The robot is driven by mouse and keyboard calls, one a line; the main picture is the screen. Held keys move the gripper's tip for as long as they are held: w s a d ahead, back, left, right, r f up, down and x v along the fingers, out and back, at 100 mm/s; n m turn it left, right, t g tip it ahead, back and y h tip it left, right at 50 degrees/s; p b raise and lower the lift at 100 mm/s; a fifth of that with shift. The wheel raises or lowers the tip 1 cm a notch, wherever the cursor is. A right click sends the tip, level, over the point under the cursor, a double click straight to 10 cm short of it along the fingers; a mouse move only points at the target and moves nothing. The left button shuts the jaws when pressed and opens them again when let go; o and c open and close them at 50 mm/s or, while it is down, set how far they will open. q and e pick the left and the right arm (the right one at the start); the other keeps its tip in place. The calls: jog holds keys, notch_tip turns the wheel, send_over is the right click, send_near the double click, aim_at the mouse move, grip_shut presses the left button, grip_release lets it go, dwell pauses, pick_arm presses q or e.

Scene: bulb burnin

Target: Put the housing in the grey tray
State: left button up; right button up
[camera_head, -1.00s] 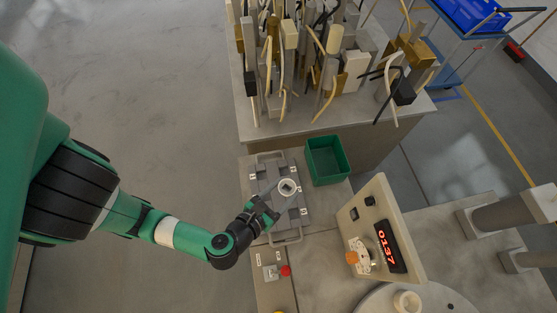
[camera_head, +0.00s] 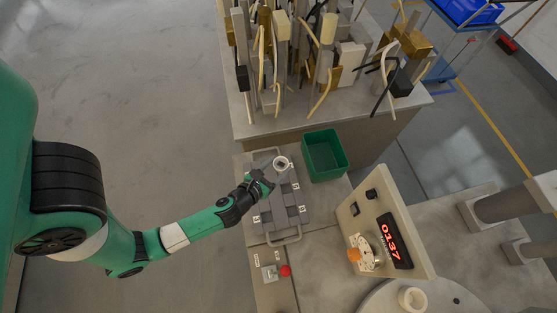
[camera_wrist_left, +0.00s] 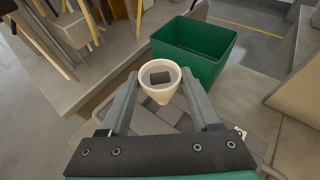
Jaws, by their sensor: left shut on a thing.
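The housing, a cream cup-shaped ring (camera_head: 281,163) with a dark square inside, is held in my left gripper (camera_head: 268,178). In the left wrist view the housing (camera_wrist_left: 160,90) sits between the two grey fingers (camera_wrist_left: 163,100), which are shut on it. The grey tray (camera_head: 265,218), with dividers, small white labels and wire handles, is below the gripper on the bench. The housing is over the tray's far part; its exact height above it is hard to tell. My right gripper is not in view.
A green bin (camera_head: 324,156) stands right beyond the tray. A panel with a red 0137 display (camera_head: 390,240) rises to the right. A small box with a red button (camera_head: 284,271) is nearer. Another cream ring (camera_head: 411,298) sits on a round plate. Cluttered posts (camera_head: 310,50) fill the back table.

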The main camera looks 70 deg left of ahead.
aim_at(278, 163)
pick_arm(q)
jog(key=a+f, duration=0.1)
jog(key=f, duration=0.1)
jog(key=w+a+f, duration=0.1)
jog(key=a+f, duration=0.1)
jog(key=shift+w+a+f+b, duration=0.2)
jog(key=shift+f+b, duration=0.15)
jog(key=shift+f, duration=0.05)
jog(key=f+b, duration=0.3)
jog(key=f, duration=0.1)
jog(key=shift+w+a, duration=0.1)
jog(key=shift+a, duration=0.15)
jog(key=shift+r, duration=0.25)
jog(key=shift+f, duration=0.15)
jog(key=o, duration=1.3)
